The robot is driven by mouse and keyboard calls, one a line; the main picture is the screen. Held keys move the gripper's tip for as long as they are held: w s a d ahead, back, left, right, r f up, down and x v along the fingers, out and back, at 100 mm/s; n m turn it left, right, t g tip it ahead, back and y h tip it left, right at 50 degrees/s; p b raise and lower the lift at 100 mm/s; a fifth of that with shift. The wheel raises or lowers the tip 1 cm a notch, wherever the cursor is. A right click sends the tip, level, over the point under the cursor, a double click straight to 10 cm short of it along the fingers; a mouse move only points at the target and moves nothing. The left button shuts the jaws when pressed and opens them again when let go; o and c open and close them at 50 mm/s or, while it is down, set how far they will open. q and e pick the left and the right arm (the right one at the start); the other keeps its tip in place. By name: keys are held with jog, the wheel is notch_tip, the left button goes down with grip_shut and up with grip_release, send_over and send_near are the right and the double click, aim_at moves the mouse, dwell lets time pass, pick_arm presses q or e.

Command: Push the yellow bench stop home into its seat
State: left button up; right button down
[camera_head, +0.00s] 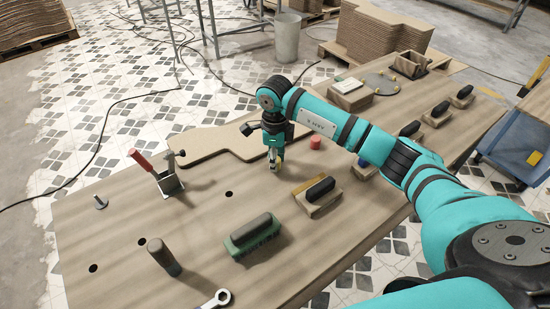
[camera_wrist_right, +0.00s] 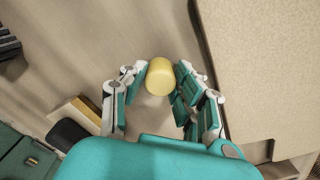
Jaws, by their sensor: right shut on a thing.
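The yellow bench stop (camera_wrist_right: 160,76) shows in the wrist view as a round yellow top between the fingers of my right gripper (camera_wrist_right: 158,92). The gripper is shut on it. In the head view my right gripper (camera_head: 276,168) points down at the wooden bench (camera_head: 215,225), near its middle, and mostly hides the stop. I cannot tell whether the stop touches the bench or how deep it sits; its seat is hidden. An open dark hole (camera_head: 229,194) lies to the left of the gripper. My left gripper is not in view.
A curved tan board (camera_head: 225,142) lies behind the gripper. A red cylinder (camera_head: 315,142) stands right of it. A green-based block (camera_head: 252,234) and a wooden block with a dark handle (camera_head: 318,194) are in front. A red-handled clamp (camera_head: 160,172) and a brown peg (camera_head: 163,257) stand left.

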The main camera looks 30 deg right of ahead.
jog(key=shift+f, duration=0.15)
jog(key=c, duration=0.9)
grip_release()
notch_tip(320, 180, up, 12)
jog(key=shift+r, duration=0.1)
